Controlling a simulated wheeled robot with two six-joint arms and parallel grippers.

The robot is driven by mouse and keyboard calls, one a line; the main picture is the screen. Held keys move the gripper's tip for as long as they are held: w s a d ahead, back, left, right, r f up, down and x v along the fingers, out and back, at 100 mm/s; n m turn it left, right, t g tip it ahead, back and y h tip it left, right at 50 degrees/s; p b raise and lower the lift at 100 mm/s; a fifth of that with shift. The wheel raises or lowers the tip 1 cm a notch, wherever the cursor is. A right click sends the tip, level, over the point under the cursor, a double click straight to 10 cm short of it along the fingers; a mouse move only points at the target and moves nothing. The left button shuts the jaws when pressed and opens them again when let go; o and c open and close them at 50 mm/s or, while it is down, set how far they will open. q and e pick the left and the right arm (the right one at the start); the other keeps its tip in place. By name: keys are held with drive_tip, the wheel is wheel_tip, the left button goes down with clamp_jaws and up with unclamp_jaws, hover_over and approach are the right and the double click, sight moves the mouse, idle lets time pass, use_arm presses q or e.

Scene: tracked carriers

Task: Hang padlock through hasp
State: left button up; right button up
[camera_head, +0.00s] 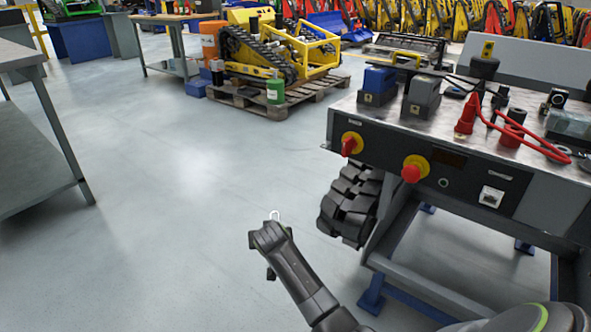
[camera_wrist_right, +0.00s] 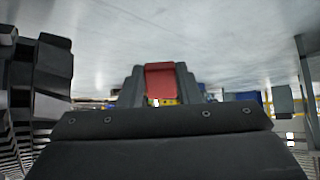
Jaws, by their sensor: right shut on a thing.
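My right gripper (camera_head: 268,236) is low in front of the bench, over open floor and left of the black track. It is shut on the padlock, whose pale shackle (camera_head: 275,214) sticks up above the fingers. In the right wrist view the red padlock body (camera_wrist_right: 160,81) sits between the two grey fingers. A red rotary switch (camera_head: 349,146) on a yellow plate is on the bench's front panel, up and to the right of the gripper, well apart from it. I cannot make out a hasp clearly. My left gripper is not in view.
The bench panel also has a red knob (camera_head: 411,173) on yellow and a white socket (camera_head: 491,196). A black rubber track (camera_head: 352,204) stands below the panel's left end. Red cable (camera_head: 540,146) lies on the bench top. The floor to the left is clear.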

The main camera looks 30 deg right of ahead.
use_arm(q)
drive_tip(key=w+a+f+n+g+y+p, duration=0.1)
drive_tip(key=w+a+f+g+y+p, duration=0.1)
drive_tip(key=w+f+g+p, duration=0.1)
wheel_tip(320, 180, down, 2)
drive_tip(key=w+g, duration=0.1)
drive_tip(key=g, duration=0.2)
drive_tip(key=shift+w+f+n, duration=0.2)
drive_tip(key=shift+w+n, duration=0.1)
use_arm(e)
drive_tip(key=s+d+r+t, duration=0.1)
drive_tip(key=r+t, duration=0.2)
drive_tip(key=r, duration=0.4)
drive_tip(key=s+d+r+n+t, duration=0.1)
drive_tip(key=s+r+t, duration=0.1)
drive_tip(key=r, duration=0.6)
drive_tip(key=s+d+r+t, duration=0.2)
drive_tip(key=r+t, duration=0.2)
drive_tip(key=r, duration=0.3)
drive_tip(key=shift+s+r+n+h, duration=0.15)
drive_tip(key=shift+r+n+h, duration=0.15)
drive_tip(key=shift+n, duration=0.1)
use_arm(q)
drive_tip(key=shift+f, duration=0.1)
use_arm(e)
drive_tip(key=shift+f, duration=0.1)
